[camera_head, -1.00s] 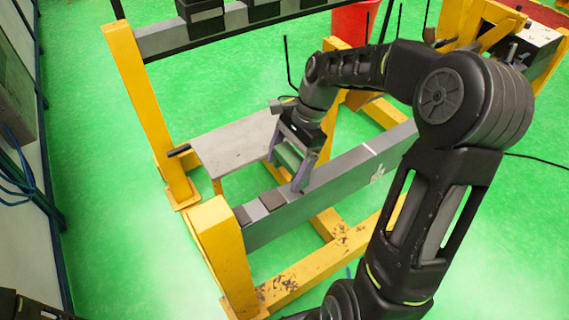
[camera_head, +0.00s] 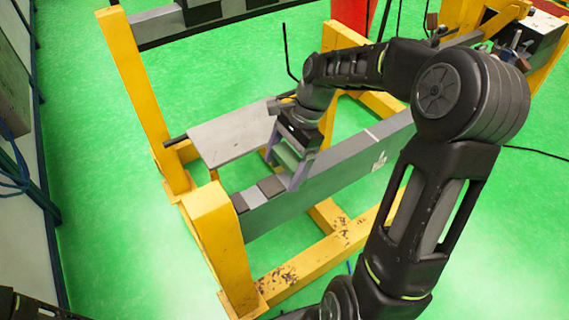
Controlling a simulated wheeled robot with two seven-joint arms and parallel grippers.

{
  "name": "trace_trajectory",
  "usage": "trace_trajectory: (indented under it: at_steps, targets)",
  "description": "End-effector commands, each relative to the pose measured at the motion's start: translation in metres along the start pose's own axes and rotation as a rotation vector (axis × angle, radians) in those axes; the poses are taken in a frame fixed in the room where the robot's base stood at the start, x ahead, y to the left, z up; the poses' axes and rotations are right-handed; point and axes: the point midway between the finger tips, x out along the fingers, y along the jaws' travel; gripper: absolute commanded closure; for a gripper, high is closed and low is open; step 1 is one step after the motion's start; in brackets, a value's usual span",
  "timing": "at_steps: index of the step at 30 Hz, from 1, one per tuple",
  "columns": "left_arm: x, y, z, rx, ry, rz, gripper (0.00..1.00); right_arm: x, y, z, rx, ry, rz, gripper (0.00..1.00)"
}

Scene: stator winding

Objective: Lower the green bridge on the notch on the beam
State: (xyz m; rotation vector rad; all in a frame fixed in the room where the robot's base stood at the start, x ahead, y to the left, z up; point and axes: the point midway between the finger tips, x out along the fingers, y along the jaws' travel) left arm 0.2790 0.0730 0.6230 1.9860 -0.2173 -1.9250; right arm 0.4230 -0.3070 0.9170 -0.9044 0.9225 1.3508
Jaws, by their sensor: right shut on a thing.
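The green bridge (camera_head: 287,157) is a small dull-green block between the fingers of my right gripper (camera_head: 290,165). My right gripper is shut on it and points down over the grey beam (camera_head: 340,169). The bridge sits at the beam's top edge, just right of the dark and light blocks (camera_head: 257,194) on the beam's near end. The notch is hidden behind the fingers and bridge. I cannot tell whether the bridge touches the beam. My left gripper is not in view; a dark part shows at the bottom left corner.
Yellow posts (camera_head: 219,243) hold the beam's near end. A grey plate (camera_head: 232,134) lies behind the gripper. A second beam with dark blocks (camera_head: 202,14) crosses the top. A red bin (camera_head: 353,17) stands at the back. The green floor is open at left.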

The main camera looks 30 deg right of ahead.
Motion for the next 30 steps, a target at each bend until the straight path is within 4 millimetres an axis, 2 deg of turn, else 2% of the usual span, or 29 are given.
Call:
trace_trajectory:
  at_steps: [23, 30]
  targets:
    - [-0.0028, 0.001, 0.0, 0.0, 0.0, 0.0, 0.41, 0.0018, 0.0004, -0.0002, 0.0, -0.001, 0.001, 0.64]
    - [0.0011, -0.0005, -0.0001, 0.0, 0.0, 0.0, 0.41, 0.0088, 0.0005, -0.0029, 0.0, -0.001, 0.001, 0.64]
